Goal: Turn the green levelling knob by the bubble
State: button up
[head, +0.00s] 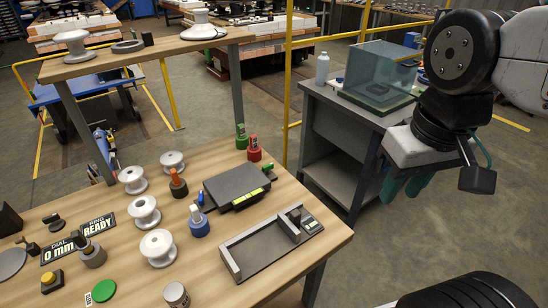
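A dark flat plate (236,184) lies on the wooden bench, with a yellow-green bubble vial (251,197) along its front edge. A small green knob (268,167) sits at the plate's right rear corner, and a blue knob (200,198) stands at its left side. The position of the bubble in the vial is too small to read. My gripper (401,194) hangs at the right, clear of the bench and well to the right of the plate. Its teal fingers point down, look apart, and hold nothing that I can see.
Green (241,138) and red (254,150) knobbed pieces stand behind the plate. A grey channel fixture (270,247) lies in front. White spools (145,210) stand left. A grey cabinet (345,130) bears a glass box (378,75). A yellow post (287,70) rises behind the bench.

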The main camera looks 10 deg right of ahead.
aim_at(265, 169)
jog(key=u, duration=3.1)
jog(key=k, duration=0.9)
jog(key=z, duration=1.85)
jog(key=i, duration=0.5)
